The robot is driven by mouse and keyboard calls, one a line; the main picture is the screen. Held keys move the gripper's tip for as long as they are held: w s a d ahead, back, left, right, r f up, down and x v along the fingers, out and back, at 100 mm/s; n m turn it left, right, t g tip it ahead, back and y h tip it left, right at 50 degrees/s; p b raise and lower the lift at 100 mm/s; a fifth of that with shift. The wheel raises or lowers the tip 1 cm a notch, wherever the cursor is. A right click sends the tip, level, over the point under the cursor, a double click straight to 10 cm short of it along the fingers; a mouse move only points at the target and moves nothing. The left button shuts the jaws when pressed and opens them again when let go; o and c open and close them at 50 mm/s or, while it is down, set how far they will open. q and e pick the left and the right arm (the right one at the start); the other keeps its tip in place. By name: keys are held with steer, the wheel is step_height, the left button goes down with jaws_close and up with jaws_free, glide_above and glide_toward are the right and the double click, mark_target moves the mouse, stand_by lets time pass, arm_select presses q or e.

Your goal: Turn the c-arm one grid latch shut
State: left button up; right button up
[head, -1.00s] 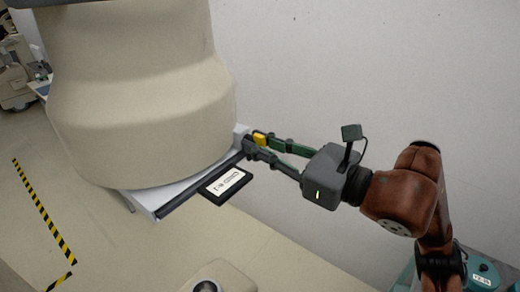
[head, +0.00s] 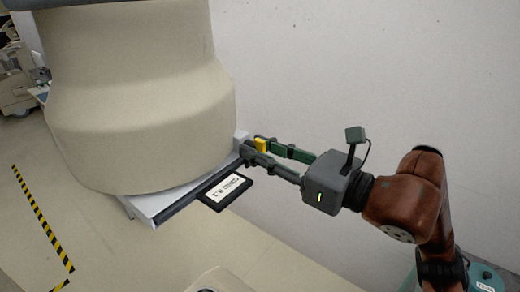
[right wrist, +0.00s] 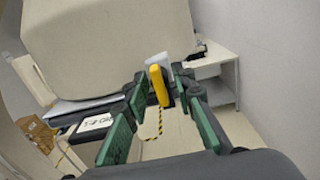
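The latch is a small yellow handle (head: 261,145) at the right end of the grey-white shelf edge, under the large beige housing. It also shows in the right wrist view (right wrist: 159,86), standing nearly upright with a slight tilt. My right gripper (head: 256,146) reaches in from the right, with its fingers on either side of the handle. In the right wrist view the fingertips (right wrist: 161,84) are apart, and a narrow gap seems to show beside the handle. Whether a finger touches it is hard to tell. My left gripper is out of view.
The beige housing (head: 135,95) fills the upper left, above the shelf (head: 165,203). A dark-framed label plate (head: 226,190) juts out below the shelf edge. A bare wall stands behind and to the right. A striped floor tape (head: 42,220) lies at left.

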steer(key=v, duration=1.2)
